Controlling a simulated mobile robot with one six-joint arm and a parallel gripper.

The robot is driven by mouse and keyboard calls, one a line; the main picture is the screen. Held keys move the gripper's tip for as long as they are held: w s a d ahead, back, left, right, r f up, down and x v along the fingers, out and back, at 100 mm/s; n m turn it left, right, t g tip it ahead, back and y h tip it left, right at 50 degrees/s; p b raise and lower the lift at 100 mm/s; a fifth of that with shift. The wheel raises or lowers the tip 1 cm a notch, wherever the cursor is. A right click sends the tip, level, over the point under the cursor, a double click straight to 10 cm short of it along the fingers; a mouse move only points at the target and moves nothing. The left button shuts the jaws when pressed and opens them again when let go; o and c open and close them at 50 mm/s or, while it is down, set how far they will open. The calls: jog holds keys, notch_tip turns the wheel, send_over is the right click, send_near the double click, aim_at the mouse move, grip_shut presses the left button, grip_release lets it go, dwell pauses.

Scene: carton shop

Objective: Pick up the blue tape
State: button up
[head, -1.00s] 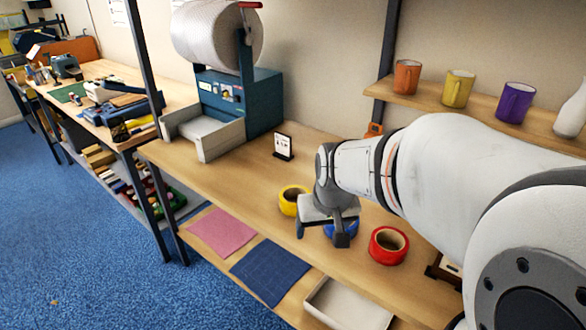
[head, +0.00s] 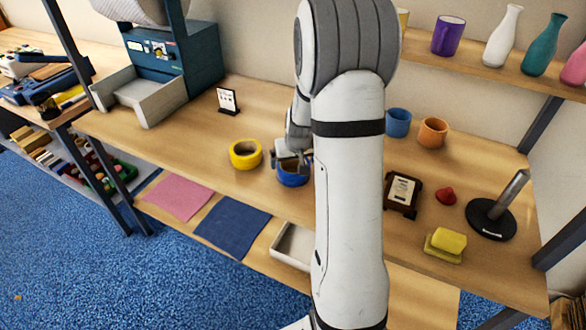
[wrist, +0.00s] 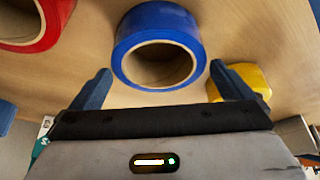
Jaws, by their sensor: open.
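The blue tape (wrist: 160,20) is a roll lying flat on the wooden bench, its open core facing up. In the wrist view it sits ahead of my gripper (wrist: 160,82), between the lines of the two fingers. The fingers are spread apart with nothing between them, and I cannot tell how far above the bench they are. In the head view the blue tape (head: 293,176) shows partly below my gripper (head: 290,160), which hides its upper part. The yellow tape (head: 245,154) lies just left of it.
The red tape (wrist: 30,22) is close beside the blue tape in the wrist view; my arm hides it in the head view. A small sign (head: 228,101) stands behind. Blue and orange mugs (head: 432,133), a plaque (head: 403,193) and sponges (head: 445,244) stand to the right.

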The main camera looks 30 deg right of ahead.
jog(key=shift+s+x, duration=0.15)
jog(key=shift+x, duration=0.8)
jog(key=shift+s+x, duration=0.15)
jog(key=shift+x, duration=0.8)
jog(key=shift+f, duration=0.1)
jog(key=shift+c, duration=0.2)
jog(key=c, duration=0.7)
